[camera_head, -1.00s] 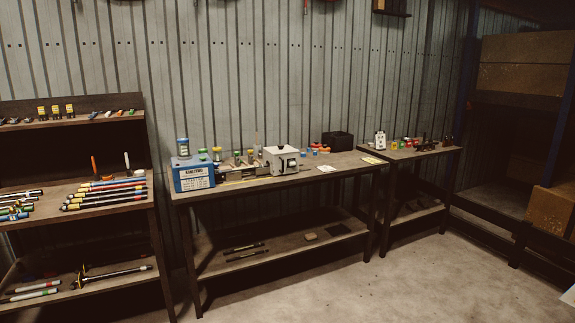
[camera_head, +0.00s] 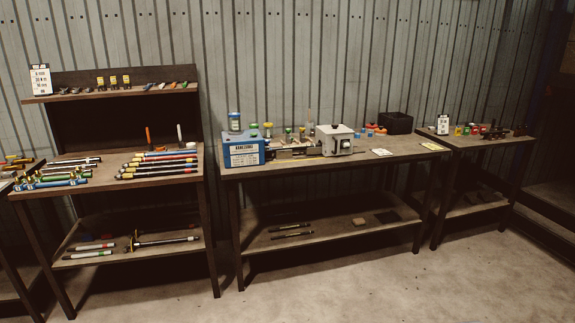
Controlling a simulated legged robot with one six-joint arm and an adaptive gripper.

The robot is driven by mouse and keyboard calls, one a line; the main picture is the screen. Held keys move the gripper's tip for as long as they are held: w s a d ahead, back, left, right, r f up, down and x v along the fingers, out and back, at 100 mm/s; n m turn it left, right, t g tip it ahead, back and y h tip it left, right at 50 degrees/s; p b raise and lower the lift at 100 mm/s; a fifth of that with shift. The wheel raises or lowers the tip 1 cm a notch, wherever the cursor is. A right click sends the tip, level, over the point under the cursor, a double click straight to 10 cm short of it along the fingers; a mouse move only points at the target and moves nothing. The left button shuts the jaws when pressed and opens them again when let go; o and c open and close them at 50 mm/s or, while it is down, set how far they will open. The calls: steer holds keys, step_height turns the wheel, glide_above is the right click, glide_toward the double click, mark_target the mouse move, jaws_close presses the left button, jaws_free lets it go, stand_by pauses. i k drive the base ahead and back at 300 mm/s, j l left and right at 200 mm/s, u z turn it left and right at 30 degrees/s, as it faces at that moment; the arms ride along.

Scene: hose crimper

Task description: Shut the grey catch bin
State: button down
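No thing in view is plainly a grey catch bin. A dark open-looking bin (camera_head: 395,122) stands at the back of the same bench, to the right of the box. My gripper is not in view.
The middle bench (camera_head: 390,147) has a lower shelf with a few dark items. A rack (camera_head: 165,181) with several coloured hoses stands left, and a smaller bench (camera_head: 470,146) stands right. The concrete floor (camera_head: 360,285) in front is clear.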

mark_target(332, 145)
steer(key=i, duration=1.95)
steer(key=i+l, duration=0.1)
steer(key=i, duration=1.85)
steer(key=j+u, duration=0.05)
steer(key=j, duration=0.05)
